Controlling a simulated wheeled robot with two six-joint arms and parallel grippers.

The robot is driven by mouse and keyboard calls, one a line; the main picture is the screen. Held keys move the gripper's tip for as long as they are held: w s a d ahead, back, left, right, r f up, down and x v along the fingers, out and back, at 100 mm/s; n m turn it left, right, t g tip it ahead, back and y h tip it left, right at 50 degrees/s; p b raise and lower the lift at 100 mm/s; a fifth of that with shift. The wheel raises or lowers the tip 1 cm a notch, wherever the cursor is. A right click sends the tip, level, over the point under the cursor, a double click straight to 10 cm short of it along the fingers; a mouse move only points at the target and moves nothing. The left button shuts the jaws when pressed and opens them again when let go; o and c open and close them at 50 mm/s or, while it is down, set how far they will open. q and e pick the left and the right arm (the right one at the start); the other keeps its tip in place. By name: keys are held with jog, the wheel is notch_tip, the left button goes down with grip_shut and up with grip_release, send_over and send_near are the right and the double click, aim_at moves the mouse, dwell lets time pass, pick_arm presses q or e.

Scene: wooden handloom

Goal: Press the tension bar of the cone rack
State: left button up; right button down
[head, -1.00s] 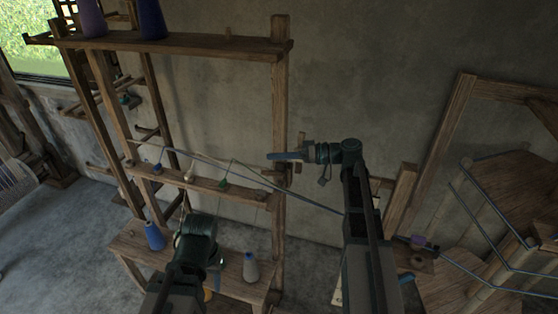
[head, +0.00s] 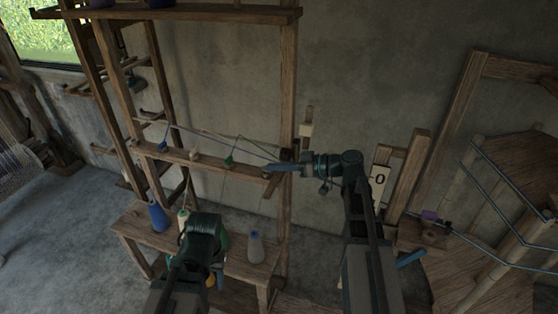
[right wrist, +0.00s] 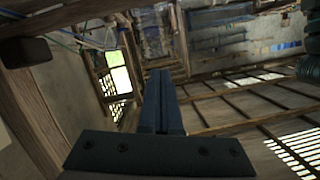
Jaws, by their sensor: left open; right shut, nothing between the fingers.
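The cone rack is a wooden frame (head: 288,90) in the left half of the head view. Its middle crossbar (head: 215,169) carries small blue, white and green thread guides. I cannot clearly tell which part is the tension bar; a dark block (head: 287,155) sits at the crossbar's right end. My right gripper (head: 270,169) is shut and empty, pointing left at that end; contact is unclear. Its closed fingers (right wrist: 161,102) also show in the right wrist view, with a dark block (right wrist: 27,52) up and left of them. My left gripper (head: 204,228) is open before the lower shelf, its fingertips mostly hidden.
Cones stand on the lower shelf (head: 140,228), including a blue one (head: 158,216) and a grey one (head: 256,247). A top shelf (head: 200,13) holds purple and blue cones. A wooden frame with metal rods (head: 495,170) stands at right. The wall between is mostly bare.

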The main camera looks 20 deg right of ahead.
aim_at(274, 189)
jog(key=shift+n+h, duration=0.3)
jog(key=shift+n, duration=0.6)
jog(key=f+b, duration=0.1)
jog(key=f, duration=0.1)
jog(key=s+f+b, duration=0.1)
jog(key=f+b, duration=0.1)
jog(key=a+f+b, duration=0.1)
jog(key=f, duration=0.1)
jog(key=shift+s, duration=0.2)
jog(key=shift+s+f+b, duration=0.1)
jog(key=shift+f+b, duration=0.65)
jog(key=shift+b, duration=0.2)
pick_arm(q)
notch_tip(274, 189, down, 8)
jog(key=shift+r, duration=0.2)
pick_arm(e)
jog(key=shift+s+f, duration=0.1)
jog(key=shift+s+a+f, duration=0.1)
